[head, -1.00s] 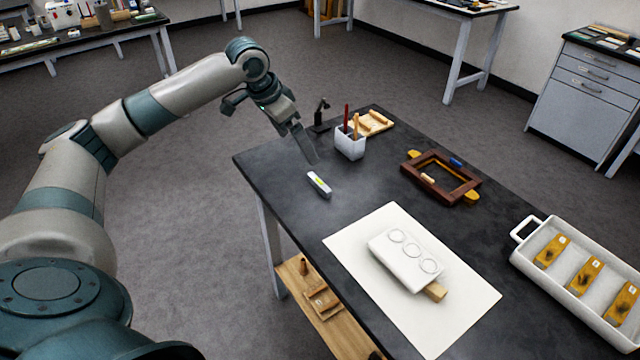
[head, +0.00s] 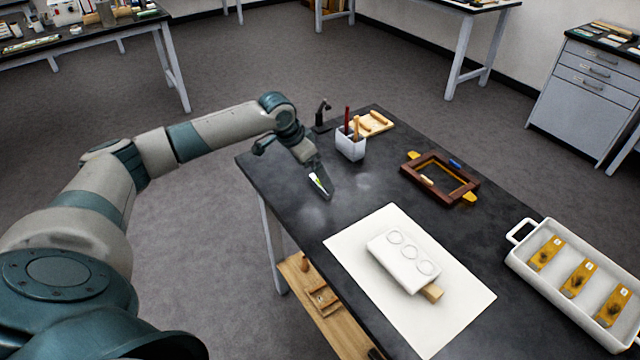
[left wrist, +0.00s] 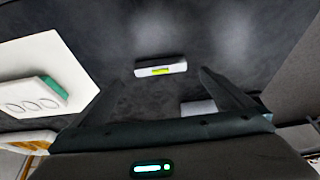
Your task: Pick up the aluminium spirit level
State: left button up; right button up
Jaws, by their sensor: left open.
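The aluminium spirit level (head: 318,182) is a short silvery bar with a yellow-green vial. It lies on the dark table near the left edge, partly hidden by my left gripper in the head view. My left gripper (head: 322,189) points down over it. In the left wrist view the level (left wrist: 160,69) lies crosswise ahead of the open fingers (left wrist: 160,78), roughly centred between them. Nothing is held, and I cannot tell the exact height above it. My right gripper is not in view.
Behind the gripper stand a white pot (head: 350,145) with sticks and a small black stand (head: 321,118). A wooden frame (head: 408,172) lies to the right. A white block (head: 402,262) rests on paper (head: 458,310) in front. A white tray (head: 535,235) is at right.

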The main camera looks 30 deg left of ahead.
aim_at(319, 184)
pick_arm(q)
jog(key=shift+f, duration=0.15)
jog(key=shift+w+d+f+p, duration=0.1)
jog(key=shift+w+f+p, duration=0.05)
jog(key=shift+f+p, duration=0.35)
jog(key=p+x, duration=0.1)
jog(key=x, duration=0.2)
jog(key=shift+f, duration=0.1)
jog(key=shift+w+f, duration=0.1)
jog(key=shift+f, duration=0.4)
jog(key=c, duration=1.1)
